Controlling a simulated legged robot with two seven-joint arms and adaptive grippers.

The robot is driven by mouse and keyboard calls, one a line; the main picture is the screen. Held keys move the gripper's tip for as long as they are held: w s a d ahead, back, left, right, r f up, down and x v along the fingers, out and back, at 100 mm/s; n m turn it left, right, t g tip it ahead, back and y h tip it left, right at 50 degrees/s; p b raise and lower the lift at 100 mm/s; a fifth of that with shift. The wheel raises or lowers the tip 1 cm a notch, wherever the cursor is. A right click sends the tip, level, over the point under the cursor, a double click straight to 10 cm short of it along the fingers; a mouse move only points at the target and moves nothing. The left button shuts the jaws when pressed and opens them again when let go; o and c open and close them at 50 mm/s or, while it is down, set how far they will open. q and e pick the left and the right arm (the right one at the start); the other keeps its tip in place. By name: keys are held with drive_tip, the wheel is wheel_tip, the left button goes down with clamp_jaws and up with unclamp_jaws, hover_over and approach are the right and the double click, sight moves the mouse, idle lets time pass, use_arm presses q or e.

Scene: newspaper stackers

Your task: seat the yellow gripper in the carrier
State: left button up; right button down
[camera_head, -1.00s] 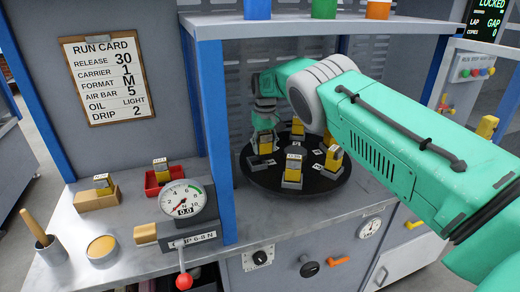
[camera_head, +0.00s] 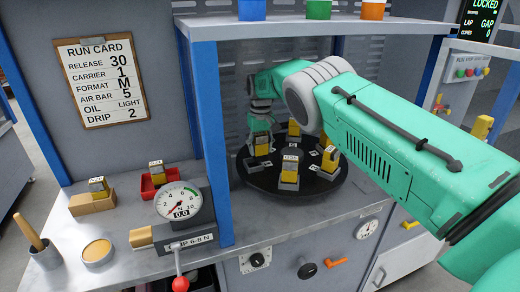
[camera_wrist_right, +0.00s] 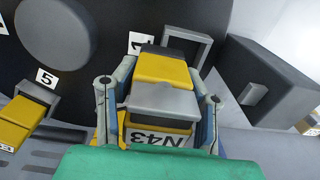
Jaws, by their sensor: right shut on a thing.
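The yellow gripper (camera_wrist_right: 165,68), with a grey block and a label N43, sits between the two fingers of my right gripper (camera_wrist_right: 160,105) in the right wrist view. My right gripper is shut on it. Beside its far end are an empty-looking grey socket frame (camera_wrist_right: 204,47) and a label 1 on the black round carrier (camera_wrist_right: 95,75). I cannot tell how deep the piece sits. In the head view the right gripper (camera_head: 260,118) is at the back left of the carrier (camera_head: 255,183), partly hidden by its own arm. My left gripper is not in view.
Other yellow grippers stand around the carrier, one at its front (camera_head: 290,168). A blue post (camera_head: 213,140) rises at left and a shelf (camera_head: 330,26) hangs above. A dial gauge (camera_head: 180,203) and a red tray (camera_head: 150,189) stand on the left bench.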

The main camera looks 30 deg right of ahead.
drive_tip(key=shift+a, duration=0.9)
drive_tip(key=shift+a+f+b, duration=0.1)
drive_tip(key=shift+a+b, duration=0.15)
drive_tip(key=shift+b, duration=0.1)
drive_tip(key=shift+d+f, duration=0.1)
drive_tip(key=shift+f, duration=0.05)
drive_tip(key=shift+d, duration=0.5)
drive_tip(key=shift+s+d, duration=0.1)
drive_tip(key=shift+d, duration=0.2)
drive_tip(key=shift+a, duration=0.35)
drive_tip(key=shift+a+r, duration=0.3)
drive_tip(key=shift+d+f+p, duration=0.1)
drive_tip(key=shift+f+p, duration=0.05)
drive_tip(key=shift+p, duration=0.25)
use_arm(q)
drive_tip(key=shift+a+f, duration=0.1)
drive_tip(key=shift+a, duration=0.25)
